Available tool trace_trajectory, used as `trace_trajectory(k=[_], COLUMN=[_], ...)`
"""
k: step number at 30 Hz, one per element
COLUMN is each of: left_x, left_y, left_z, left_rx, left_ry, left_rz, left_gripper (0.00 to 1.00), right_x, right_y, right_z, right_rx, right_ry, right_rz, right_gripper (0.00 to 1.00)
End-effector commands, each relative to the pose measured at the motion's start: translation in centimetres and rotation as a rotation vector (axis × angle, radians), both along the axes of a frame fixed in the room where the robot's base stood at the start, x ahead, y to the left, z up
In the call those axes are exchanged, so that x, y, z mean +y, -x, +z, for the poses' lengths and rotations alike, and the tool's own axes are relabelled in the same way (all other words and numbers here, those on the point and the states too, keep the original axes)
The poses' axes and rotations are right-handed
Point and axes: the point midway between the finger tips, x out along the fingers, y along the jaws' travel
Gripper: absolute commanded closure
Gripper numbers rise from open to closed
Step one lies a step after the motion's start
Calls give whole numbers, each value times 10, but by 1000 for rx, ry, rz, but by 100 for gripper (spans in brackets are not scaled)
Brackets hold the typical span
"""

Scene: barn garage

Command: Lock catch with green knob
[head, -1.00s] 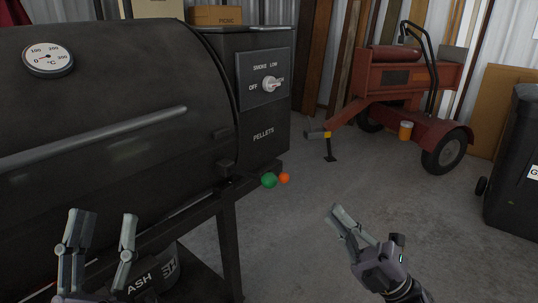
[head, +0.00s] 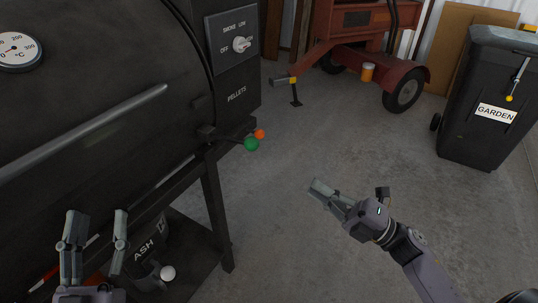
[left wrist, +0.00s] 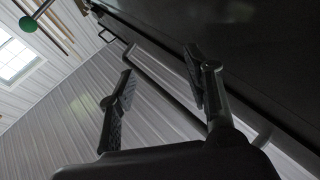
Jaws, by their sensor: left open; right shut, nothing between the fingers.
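The catch's green knob (head: 251,144) sticks out on a thin rod from the right end of the black smoker, just below its lid edge. In the left wrist view a green knob (left wrist: 28,25) shows at the top left. My left gripper (head: 96,218) is open and empty in front of the smoker, low and to the left of the knob. Its two fingers also show in the left wrist view (left wrist: 160,82). My right gripper (head: 322,190) is shut and empty, over the floor to the right of and below the knob. Neither gripper touches the knob.
An orange knob (head: 260,133) sits right beside the green one. The smoker (head: 110,125) fills the left side, with an ash bucket (head: 146,246) on its lower shelf. A red trailer (head: 345,45) and a garden bin (head: 485,100) stand behind. The floor between is clear.

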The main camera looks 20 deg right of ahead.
Motion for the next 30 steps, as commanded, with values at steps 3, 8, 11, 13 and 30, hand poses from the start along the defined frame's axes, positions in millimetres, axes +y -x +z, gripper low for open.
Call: trace_trajectory(k=[3,8,11,13,30], left_x=[0,0,0,0,1], left_y=[3,8,11,12,20], left_z=[5,14,18,20,31], left_rx=[-34,-89,-114,-127,-195], left_ry=[9,26,33,37,55], left_rz=[-2,-5,-6,-8,-11], left_gripper=[54,54,54,54,54], right_x=[14,36,50,59,83], right_y=[-13,-36,-50,-59,-84], right_z=[9,24,33,38,52], right_rx=[-6,-7,-6,-6,0], right_ry=[0,0,-1,-1,-1], right_rz=[3,2,2,2,-1], right_gripper=[100,100,100,100,100])
